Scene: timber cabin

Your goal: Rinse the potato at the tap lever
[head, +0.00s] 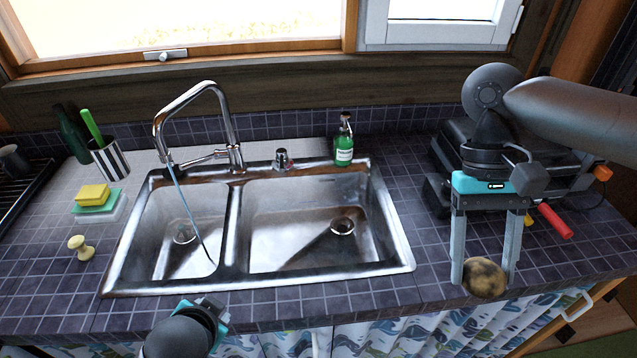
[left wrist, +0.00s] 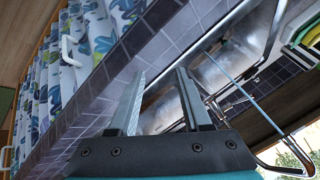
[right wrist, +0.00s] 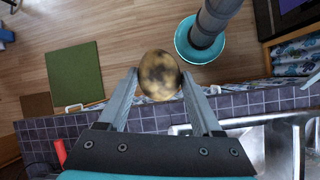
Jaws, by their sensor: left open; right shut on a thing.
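The brown, dark-speckled potato (head: 484,284) is between the fingertips of my right gripper (head: 485,270), which is shut on it near the counter's front edge, right of the sink. The potato (right wrist: 160,75) also shows between the fingers in the right wrist view. The chrome tap (head: 225,110) stands behind the double sink (head: 390,215), with its lever (head: 207,157) at the base. A thin bluish stream of water (head: 188,207) falls from the spout into the left basin. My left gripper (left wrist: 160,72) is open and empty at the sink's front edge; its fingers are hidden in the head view.
A green soap bottle (head: 344,148) stands behind the right basin. A striped cup (head: 110,160), sponges (head: 92,195) and a small yellowish knob-like object (head: 79,246) are left of the sink. A dark appliance (head: 440,160) and a red-handled item (head: 555,221) are at right. Both basins look empty.

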